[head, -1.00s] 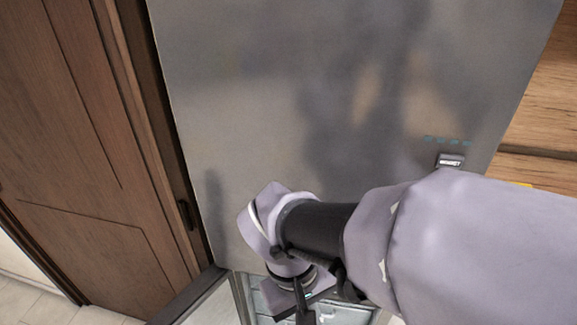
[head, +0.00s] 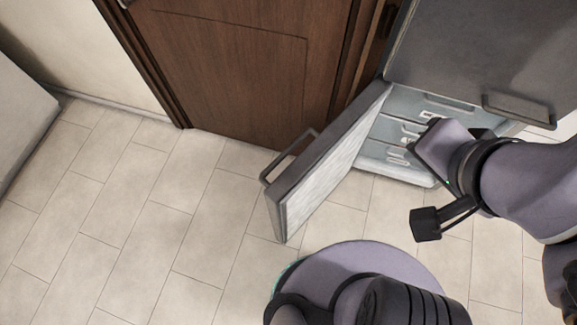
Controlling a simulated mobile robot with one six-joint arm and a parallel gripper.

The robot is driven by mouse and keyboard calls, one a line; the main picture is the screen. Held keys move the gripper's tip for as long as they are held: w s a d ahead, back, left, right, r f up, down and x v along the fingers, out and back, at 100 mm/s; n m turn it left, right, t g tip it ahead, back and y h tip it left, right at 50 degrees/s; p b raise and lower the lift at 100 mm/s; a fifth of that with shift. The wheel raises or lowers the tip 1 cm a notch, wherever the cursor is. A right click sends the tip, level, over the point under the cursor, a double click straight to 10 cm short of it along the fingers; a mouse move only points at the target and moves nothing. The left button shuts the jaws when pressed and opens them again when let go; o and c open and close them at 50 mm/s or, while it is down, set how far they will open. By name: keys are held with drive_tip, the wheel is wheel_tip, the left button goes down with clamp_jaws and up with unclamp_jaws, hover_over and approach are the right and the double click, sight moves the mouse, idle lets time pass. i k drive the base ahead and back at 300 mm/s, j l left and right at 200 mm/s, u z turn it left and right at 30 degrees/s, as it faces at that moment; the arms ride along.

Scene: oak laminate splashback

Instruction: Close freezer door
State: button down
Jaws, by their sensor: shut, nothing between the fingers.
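The freezer door (head: 335,165) is the lower door of the grey fridge. It stands wide open, swung out to the left over the floor, with its pale inner face toward the right. Its bar handle (head: 288,157) is on the outer, left side. The open freezer compartment (head: 385,172) shows pale drawers with small labels. My gripper (head: 426,224) is shut and empty, to the right of the door and in front of the compartment, apart from the door. My arm hides part of the compartment's right side.
The upper fridge door (head: 450,50) is shut, with a handle (head: 517,108) near its lower edge. A brown wooden door (head: 230,70) stands behind the freezer door. Tiled floor (head: 150,210) is clear to the left. A pale block-shaped piece (head: 25,125) stands at far left.

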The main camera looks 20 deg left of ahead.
sight(293, 197)
drive_tip(key=j+z, duration=0.15)
drive_tip(key=j, duration=0.25)
drive_tip(key=k+j+z, duration=0.15)
drive_tip(key=j, duration=0.2)
drive_tip(key=j+z, duration=0.15)
drive_tip(key=j, duration=0.25)
drive_tip(key=k+j+z, duration=0.15)
drive_tip(key=j, duration=0.2)
drive_tip(key=k+j+z, duration=0.15)
drive_tip(key=j, duration=0.2)
drive_tip(key=k+j+z, duration=0.15)
drive_tip(key=j, duration=0.2)
drive_tip(key=k+l+u, duration=0.15)
drive_tip(key=l, duration=0.25)
drive_tip(key=l+u, duration=0.15)
drive_tip(key=l, duration=0.25)
drive_tip(key=k+l+u, duration=0.15)
drive_tip(key=l, duration=0.25)
